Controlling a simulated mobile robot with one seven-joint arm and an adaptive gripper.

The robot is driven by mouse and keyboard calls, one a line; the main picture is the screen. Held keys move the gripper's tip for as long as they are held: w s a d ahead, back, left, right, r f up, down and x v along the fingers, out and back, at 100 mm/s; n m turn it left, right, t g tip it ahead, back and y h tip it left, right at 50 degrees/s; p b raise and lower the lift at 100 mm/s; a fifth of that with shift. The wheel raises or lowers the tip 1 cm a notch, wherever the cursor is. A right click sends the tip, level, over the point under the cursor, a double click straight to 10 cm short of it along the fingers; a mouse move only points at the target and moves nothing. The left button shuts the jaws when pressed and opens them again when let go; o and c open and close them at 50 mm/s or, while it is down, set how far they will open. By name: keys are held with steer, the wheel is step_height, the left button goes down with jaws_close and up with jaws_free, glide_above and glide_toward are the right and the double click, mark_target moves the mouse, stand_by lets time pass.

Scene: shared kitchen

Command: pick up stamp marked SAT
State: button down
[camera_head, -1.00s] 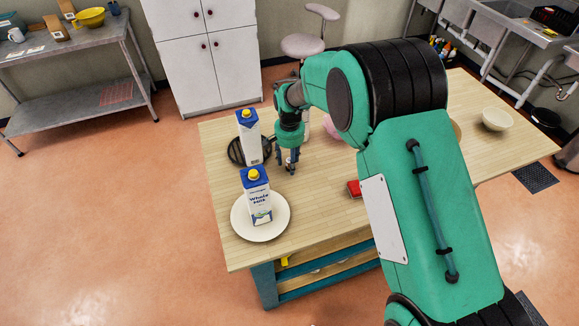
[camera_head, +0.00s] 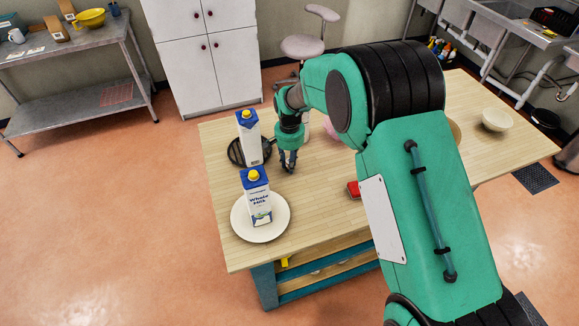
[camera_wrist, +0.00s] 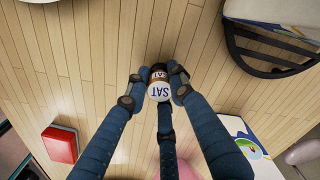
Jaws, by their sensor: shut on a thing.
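The stamp marked SAT (camera_wrist: 159,92) is small, round and brown with a white top bearing dark letters. In the wrist view it is between the fingertips of my gripper (camera_wrist: 157,86). The blue fingers are shut on it from several sides. In the head view my gripper (camera_head: 288,163) points down at the wooden table (camera_head: 310,205), to the right of the milk cartons, and its fingers mostly hide the stamp. I cannot tell whether the stamp touches the table.
A milk carton (camera_head: 257,198) stands on a white plate (camera_head: 242,224). Another carton (camera_head: 249,138) stands on a black round rack (camera_head: 235,152) close to my gripper. A red item (camera_head: 353,189) lies to the right. A pale bowl (camera_head: 496,119) is farther right.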

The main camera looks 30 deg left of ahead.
steer(key=shift+r, duration=0.1)
step_height(320, 180, up, 10)
steer(key=shift+f+p, duration=0.1)
steer(key=shift+p, duration=0.5)
